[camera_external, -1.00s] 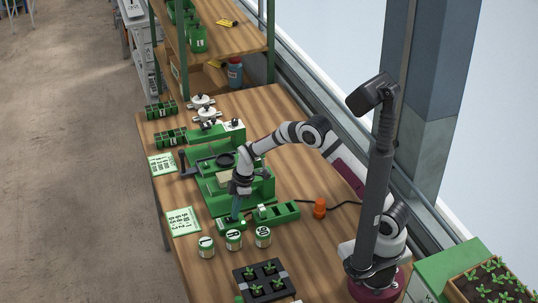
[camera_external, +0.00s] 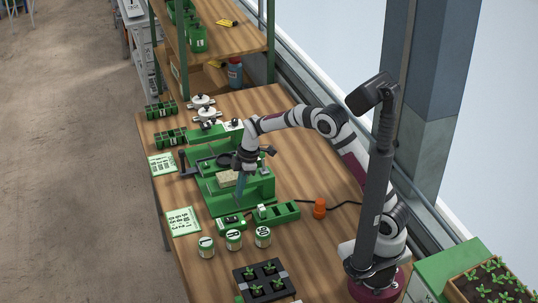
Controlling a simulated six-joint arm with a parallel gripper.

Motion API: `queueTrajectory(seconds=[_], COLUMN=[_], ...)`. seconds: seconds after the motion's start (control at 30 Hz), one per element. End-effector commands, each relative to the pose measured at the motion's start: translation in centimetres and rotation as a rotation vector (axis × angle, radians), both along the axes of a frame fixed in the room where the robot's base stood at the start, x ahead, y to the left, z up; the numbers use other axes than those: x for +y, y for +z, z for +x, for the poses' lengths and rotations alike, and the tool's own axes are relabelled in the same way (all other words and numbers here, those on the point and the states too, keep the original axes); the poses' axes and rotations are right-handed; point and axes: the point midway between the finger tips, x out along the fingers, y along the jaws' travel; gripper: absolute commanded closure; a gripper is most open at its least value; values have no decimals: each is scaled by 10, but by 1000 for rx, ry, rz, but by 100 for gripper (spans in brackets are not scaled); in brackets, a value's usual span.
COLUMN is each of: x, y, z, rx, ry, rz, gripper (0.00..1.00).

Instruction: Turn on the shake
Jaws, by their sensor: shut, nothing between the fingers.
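The green tray seeder (camera_external: 262,190) stands mid-table, with a dark round part and a pale plate on it. My gripper (camera_external: 239,200) points down in front of the pale plate, its teal fingers shut and empty. It is apart from the small green control box (camera_external: 231,226) in front of the seeder. The box carries small dark and light parts, too small to read as switch positions. No label for the shake is readable. The seeder's middle is partly hidden by my wrist.
Several labelled tins (camera_external: 234,240) stand in front of the control box. A black seedling tray (camera_external: 264,280) is at the front. Printed cards lie at left.

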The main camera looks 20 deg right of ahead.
Motion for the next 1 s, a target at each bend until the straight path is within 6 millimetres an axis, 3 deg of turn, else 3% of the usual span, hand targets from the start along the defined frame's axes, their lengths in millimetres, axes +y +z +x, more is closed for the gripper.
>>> queueTrajectory(seconds=[0.13, 0.3, 0.83, 0.87, 0.93, 1.0], x=[-14, -23, -28, -34, -66, -115], y=[26, 40, 45, 50, 70, 95], z=[0, 0, -1, -3, -17, -49], rx=[-2, 0, 5, 10, 48, 110], ry=[-1, 0, -20, -56, -235, -536], rz=[1, 0, -1, -2, -9, -19], gripper=[100, 100, 100, 100, 100, 100])
